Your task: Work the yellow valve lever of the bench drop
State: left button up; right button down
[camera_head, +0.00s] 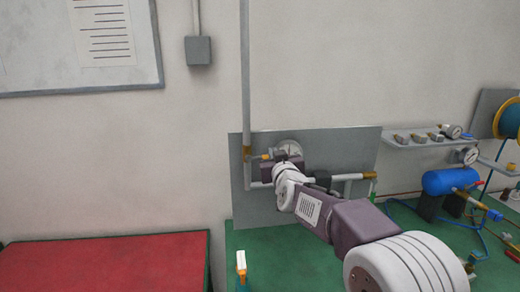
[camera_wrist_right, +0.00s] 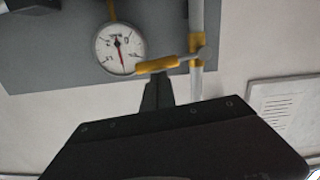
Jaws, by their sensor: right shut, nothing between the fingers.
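The yellow valve lever (camera_wrist_right: 157,66) shows in the right wrist view, lying nearly level between the round gauge (camera_wrist_right: 120,48) and the pale vertical pipe (camera_wrist_right: 196,45). Its right end meets a yellow fitting on the pipe. My right gripper (camera_wrist_right: 158,82) is shut and empty, its dark fingertips right beside the lever's lower edge in this view. I cannot tell whether they touch it. In the head view, my right gripper (camera_head: 271,160) is at the grey panel (camera_head: 340,142), near a small yellow part (camera_head: 263,157) and partly covering the gauge (camera_head: 289,147). My left gripper is out of view.
A green bench (camera_head: 258,240) stands below the panel, with a small white-and-orange item (camera_head: 241,262) at its front left. A blue tank (camera_head: 450,181) and a shelf (camera_head: 415,143) with gauges are at right. A red-topped table (camera_head: 100,265) at left is bare.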

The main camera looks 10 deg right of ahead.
jog(key=shift+d+f, duration=0.15)
jog(key=shift+f, duration=0.15)
jog(key=shift+b, duration=0.3)
